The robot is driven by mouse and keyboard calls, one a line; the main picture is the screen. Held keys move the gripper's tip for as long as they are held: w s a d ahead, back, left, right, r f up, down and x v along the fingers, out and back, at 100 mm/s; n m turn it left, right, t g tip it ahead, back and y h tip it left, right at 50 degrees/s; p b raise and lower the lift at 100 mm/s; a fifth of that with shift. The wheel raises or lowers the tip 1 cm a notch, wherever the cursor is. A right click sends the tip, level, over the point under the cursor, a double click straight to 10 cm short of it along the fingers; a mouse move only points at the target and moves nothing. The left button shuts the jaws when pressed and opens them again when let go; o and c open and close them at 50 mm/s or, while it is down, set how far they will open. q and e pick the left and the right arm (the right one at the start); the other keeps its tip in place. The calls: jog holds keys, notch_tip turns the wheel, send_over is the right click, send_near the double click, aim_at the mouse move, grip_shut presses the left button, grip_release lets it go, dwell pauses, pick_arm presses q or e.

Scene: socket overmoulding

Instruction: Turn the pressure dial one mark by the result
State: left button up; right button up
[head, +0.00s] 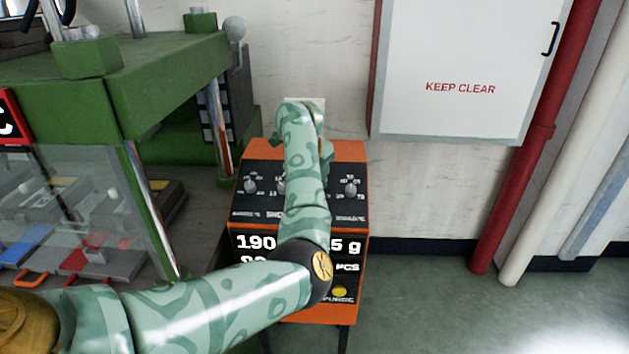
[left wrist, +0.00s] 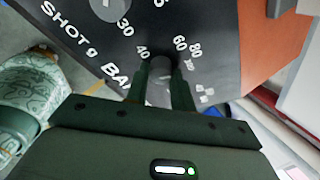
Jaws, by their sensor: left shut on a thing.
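The orange machine control box (head: 353,152) stands at the middle of the head view, with a black dial panel and white readouts. My left arm reaches over it and hides its middle. In the left wrist view my left gripper (left wrist: 161,72) is shut on a small grey dial knob (left wrist: 160,66), with a finger on each side. Marks 40, 60 and 80 show around this dial. A label starting "Ba" is partly cut off beside it. The pointer of the held dial cannot be made out. In the head view the gripper and this dial are hidden behind my arm.
Other knobs show on the panel at left (head: 250,186) and right (head: 351,188). A yellow purge button (head: 340,292) sits low on the box. A green press (head: 150,75) stands close at left. A white "KEEP CLEAR" cabinet (head: 460,60) and red pipe (head: 535,140) are at right.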

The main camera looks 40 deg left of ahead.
pick_arm(q)
jog(key=m+p, duration=0.1)
jog(key=m, duration=0.1)
jog(key=shift+r+m+g+p, duration=0.15)
jog(key=shift+m+g+p, duration=0.15)
jog(key=shift+m+p, duration=0.1)
jog(key=shift+m+y+p, duration=0.3)
jog(key=shift+m+p, duration=0.05)
jog(key=shift+m, duration=0.55)
pick_arm(e)
jog(key=shift+w+r, duration=0.25)
jog(key=shift+r, duration=0.4)
jog(key=shift+w+r, duration=0.25)
jog(key=shift+r, duration=0.4)
pick_arm(q)
jog(key=shift+g, duration=0.3)
jog(key=o, duration=1)
jog(key=p+v, duration=0.7)
jog(key=v, duration=0.9)
pick_arm(e)
notch_tip(320, 180, up, 7)
jog(key=w, duration=0.2)
jog(key=shift+t, duration=0.4)
